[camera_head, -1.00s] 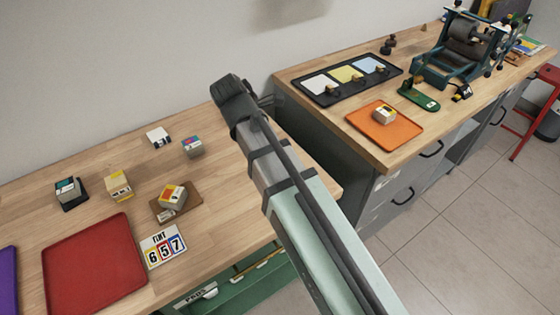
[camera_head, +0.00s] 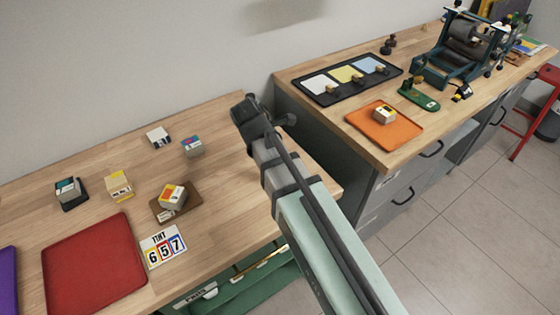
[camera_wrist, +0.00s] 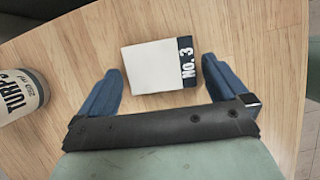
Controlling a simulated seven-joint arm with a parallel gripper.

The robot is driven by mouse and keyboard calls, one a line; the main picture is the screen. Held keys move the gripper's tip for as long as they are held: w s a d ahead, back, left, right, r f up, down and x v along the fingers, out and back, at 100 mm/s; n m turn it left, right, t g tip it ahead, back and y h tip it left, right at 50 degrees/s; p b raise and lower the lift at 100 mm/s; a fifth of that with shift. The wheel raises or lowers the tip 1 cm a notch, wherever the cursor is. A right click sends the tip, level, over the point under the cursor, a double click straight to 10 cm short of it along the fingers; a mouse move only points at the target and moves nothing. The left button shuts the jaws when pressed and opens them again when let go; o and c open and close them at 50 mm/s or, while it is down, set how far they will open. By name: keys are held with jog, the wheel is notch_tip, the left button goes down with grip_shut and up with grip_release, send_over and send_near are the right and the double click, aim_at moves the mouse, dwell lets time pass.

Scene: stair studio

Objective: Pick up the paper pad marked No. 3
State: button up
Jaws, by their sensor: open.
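The paper pad marked No. 3 (camera_wrist: 160,67) lies on the wooden table in the wrist view. It has a white top and a dark strip with white lettering along its right side. My gripper (camera_wrist: 162,66) is open, with one blue finger to the left of the pad and one to the right, and a gap shows on each side. How high the fingers are above the table is hard to tell. In the head view I cannot see this pad; my arm covers that part of the table.
A can lettered "TURP" (camera_wrist: 20,92) stands left of my left finger. In the head view, several small blocks, a red tray (camera_head: 95,265) and a number card (camera_head: 163,246) are on the left of the table. A second bench with an orange tray (camera_head: 395,135) stands at right.

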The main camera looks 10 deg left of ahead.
jog(key=shift+d+f, duration=0.1)
jog(key=shift+f, duration=0.15)
jog(key=shift+c, duration=0.3)
jog(key=c, duration=0.8)
jog(key=shift+r, duration=0.1)
